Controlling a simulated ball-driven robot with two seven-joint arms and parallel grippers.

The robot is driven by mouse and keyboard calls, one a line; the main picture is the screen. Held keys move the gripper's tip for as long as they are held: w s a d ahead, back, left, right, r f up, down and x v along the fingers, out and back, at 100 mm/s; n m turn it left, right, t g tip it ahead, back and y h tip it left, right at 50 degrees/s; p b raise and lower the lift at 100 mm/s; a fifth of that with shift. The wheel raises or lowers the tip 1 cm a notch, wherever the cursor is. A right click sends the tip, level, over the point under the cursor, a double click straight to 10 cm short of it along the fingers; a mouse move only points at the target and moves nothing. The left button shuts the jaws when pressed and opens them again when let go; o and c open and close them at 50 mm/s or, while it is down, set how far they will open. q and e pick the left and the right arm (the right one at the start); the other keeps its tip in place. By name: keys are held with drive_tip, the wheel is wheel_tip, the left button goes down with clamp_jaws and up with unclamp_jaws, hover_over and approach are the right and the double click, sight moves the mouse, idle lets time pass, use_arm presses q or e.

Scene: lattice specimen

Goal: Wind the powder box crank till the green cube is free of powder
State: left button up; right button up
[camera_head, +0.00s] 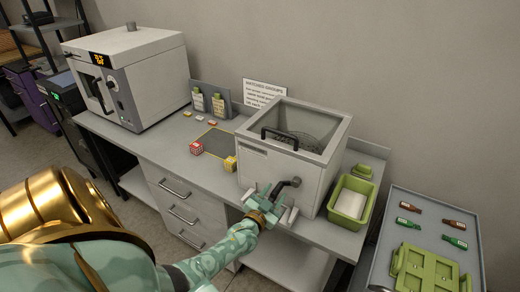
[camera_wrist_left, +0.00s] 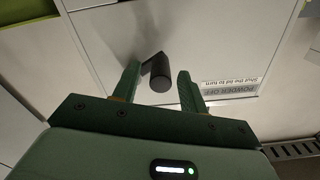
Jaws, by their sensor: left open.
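The powder box (camera_head: 258,168) is a pale grey box with a framed see-through top and a black handle (camera_head: 280,138) on it. A dark mesh-like shape shows inside; I cannot make out a green cube there. The dark crank (camera_head: 290,183) sticks out from the front. My left gripper (camera_head: 272,196) is open in front of it. In the left wrist view, the black crank grip (camera_wrist_left: 161,78) lies between the open fingers (camera_wrist_left: 158,82), with gaps on both sides. A label (camera_wrist_left: 232,87) on the box front reads "POWDER OFF". My right gripper is out of view.
A green tub (camera_head: 349,202) with white contents stands right of the box. Red (camera_head: 196,148) and yellow (camera_head: 230,163) cubes lie on the bench to the left, near a large grey oven-like machine (camera_head: 128,75). A right-hand tray (camera_head: 470,215) holds several small bottles and a green case (camera_head: 424,268).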

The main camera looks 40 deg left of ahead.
use_arm(q)
drive_tip(key=v, duration=1.4)
drive_tip(key=shift+a+p, duration=0.15)
drive_tip(key=shift+p, duration=0.25)
drive_tip(key=shift+f, duration=0.1)
drive_tip(key=s+d+f+g+h+b, duration=0.1)
drive_tip(key=s+d+f+g, duration=0.2)
drive_tip(key=f, duration=0.5)
drive_tip(key=s+d+f+g+h+b, duration=0.1)
drive_tip(key=s+d+f+g+b, duration=0.15)
drive_tip(key=s+f, duration=0.45)
drive_tip(key=s+d+f+g+h+b, duration=0.1)
drive_tip(key=s+f+g+h, duration=0.2)
drive_tip(key=f, duration=0.7)
drive_tip(key=s+d+f+m+g+b, duration=0.1)
drive_tip(key=s+d+f+g+b, duration=0.1)
drive_tip(key=s+f, duration=0.5)
drive_tip(key=s+d+f+g+b, duration=0.1)
drive_tip(key=s+f+g+b, duration=0.2)
drive_tip(key=s+f+b, duration=0.2)
drive_tip(key=s+d+f+m+g+b, duration=0.1)
drive_tip(key=s+d+f+g+b, duration=0.1)
drive_tip(key=s+f, duration=0.6)
drive_tip(key=shift+s+d+f+m+g+y+b, duration=0.35)
drive_tip(key=shift+s+g+b, duration=0.25)
drive_tip(key=shift+b, duration=0.3)
drive_tip(key=shift+r, duration=0.25)
